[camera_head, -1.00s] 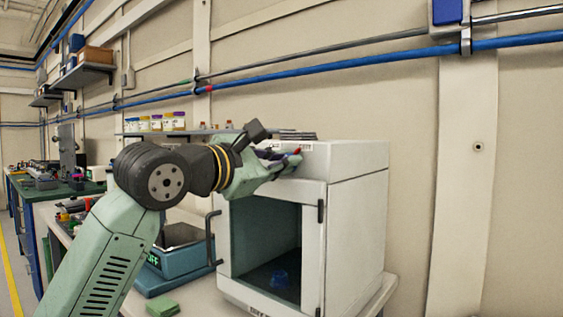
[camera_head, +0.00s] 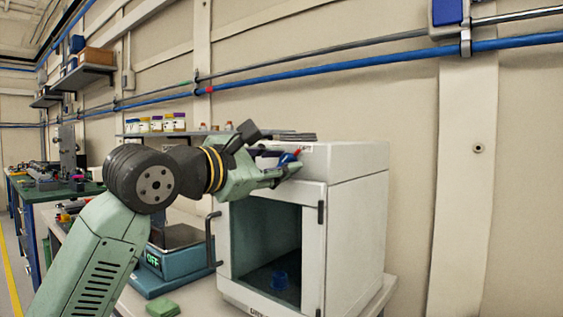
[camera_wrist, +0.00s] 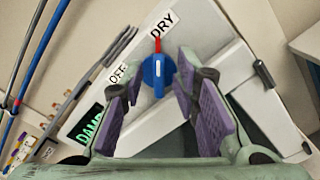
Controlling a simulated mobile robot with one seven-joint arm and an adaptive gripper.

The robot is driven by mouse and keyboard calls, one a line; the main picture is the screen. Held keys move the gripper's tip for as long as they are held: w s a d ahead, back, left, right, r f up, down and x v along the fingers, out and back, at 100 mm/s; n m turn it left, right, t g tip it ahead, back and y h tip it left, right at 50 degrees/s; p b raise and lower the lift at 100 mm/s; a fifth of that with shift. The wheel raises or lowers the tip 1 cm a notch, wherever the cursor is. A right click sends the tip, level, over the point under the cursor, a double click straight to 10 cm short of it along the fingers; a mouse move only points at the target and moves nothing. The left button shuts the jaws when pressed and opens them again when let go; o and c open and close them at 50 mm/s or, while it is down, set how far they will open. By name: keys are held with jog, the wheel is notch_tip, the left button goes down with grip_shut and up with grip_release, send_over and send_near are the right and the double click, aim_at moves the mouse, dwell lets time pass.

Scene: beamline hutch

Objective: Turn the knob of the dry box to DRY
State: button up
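The dry box (camera_head: 355,220) is a white cabinet with a dark window, standing on the bench in the head view. Its blue knob (camera_wrist: 157,74) has a red pointer, which points up at the DRY label (camera_wrist: 163,24) in the wrist view. The OFF label (camera_wrist: 118,75) is left of the knob. A green-lit display (camera_wrist: 88,128) reads DAMP, partly hidden by a finger. My gripper (camera_wrist: 160,68) is open, its purple-padded fingers on either side of the knob with gaps visible. In the head view my gripper (camera_head: 272,170) is at the box's upper front.
A blue balance (camera_head: 160,278) with an OFF display stands left of the box, beside its door handle (camera_head: 211,238). A green block (camera_head: 162,308) lies on the bench in front. Several jars (camera_head: 168,122) stand on a shelf behind my arm.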

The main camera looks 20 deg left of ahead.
jog(key=v, duration=0.7)
jog(key=shift+w+r, duration=0.1)
